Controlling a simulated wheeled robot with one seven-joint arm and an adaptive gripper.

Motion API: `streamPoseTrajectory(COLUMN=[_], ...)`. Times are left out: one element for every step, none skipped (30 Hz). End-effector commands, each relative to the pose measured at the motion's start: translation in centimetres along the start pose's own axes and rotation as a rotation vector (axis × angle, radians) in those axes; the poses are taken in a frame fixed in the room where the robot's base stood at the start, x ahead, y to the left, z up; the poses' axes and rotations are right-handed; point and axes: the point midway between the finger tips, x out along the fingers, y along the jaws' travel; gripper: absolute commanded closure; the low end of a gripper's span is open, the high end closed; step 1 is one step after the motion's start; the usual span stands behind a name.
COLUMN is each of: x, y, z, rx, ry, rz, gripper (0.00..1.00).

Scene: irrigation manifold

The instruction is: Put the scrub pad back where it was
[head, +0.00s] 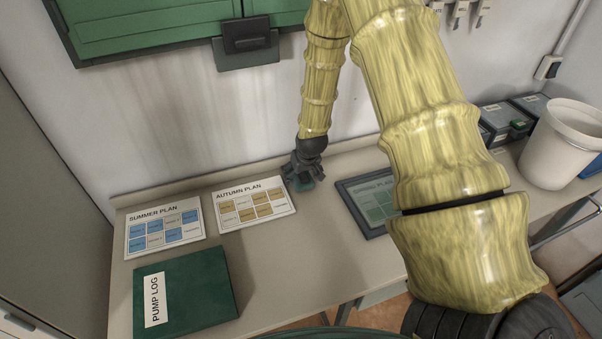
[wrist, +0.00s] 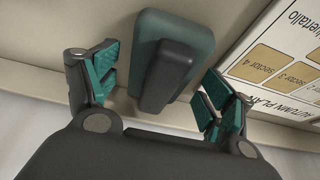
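The scrub pad (wrist: 197,38) is a teal-green block with a dark grey grip (wrist: 166,75) on top. In the wrist view it lies on the bench between my gripper's fingers. My gripper (wrist: 160,72) is open, with one finger on each side of the grip and a visible gap on both sides. In the head view my gripper (head: 303,172) points down at the back of the bench, just right of the Autumn Plan card (head: 253,204). There it hides most of the pad.
The Summer Plan card (head: 165,229) and green Pump Log book (head: 184,292) lie left. The framed Spring Plan board (head: 373,229), partly behind my arm, lies right of my gripper. A white bucket (head: 558,145) stands far right. Bare bench (head: 290,262) shows in front.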

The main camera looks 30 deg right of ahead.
Motion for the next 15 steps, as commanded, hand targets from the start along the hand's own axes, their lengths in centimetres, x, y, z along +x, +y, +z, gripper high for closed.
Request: streamPoseTrajectory(x=[0.0,0.0,0.0,0.0,-0.1,-0.1,-0.3,-0.5,-0.5,-0.6,-0.8,-1.1,-1.4,-1.7,-2.1], y=[0.0,0.0,0.0,0.0,0.0,0.0,0.0,0.0,0.0,0.0,0.0,0.0,0.0,0.0,0.0], z=[0.0,0.0,0.0,0.0,0.0,-0.1,-0.1,-0.2,-0.2,-0.2,-0.2,-0.2,-0.1,-0.1,-0.1], rx=[0.000,0.000,0.000,0.000,0.000,0.000,0.000,0.000,0.000,0.000,0.000,0.000,0.000,0.000,0.000], ry=[0.000,0.000,0.000,0.000,0.000,0.000,0.000,0.001,0.001,0.001,0.001,0.001,0.001,0.001,0.001], rz=[0.000,0.000,0.000,0.000,0.000,0.000,0.000,0.000,0.000,0.000,0.000,0.000,0.000,-0.001,-0.001], gripper=[0.18,0.18,0.18,0.18,0.18,0.18,0.18,0.18,0.18,0.18,0.18,0.18,0.18,0.18,0.18])
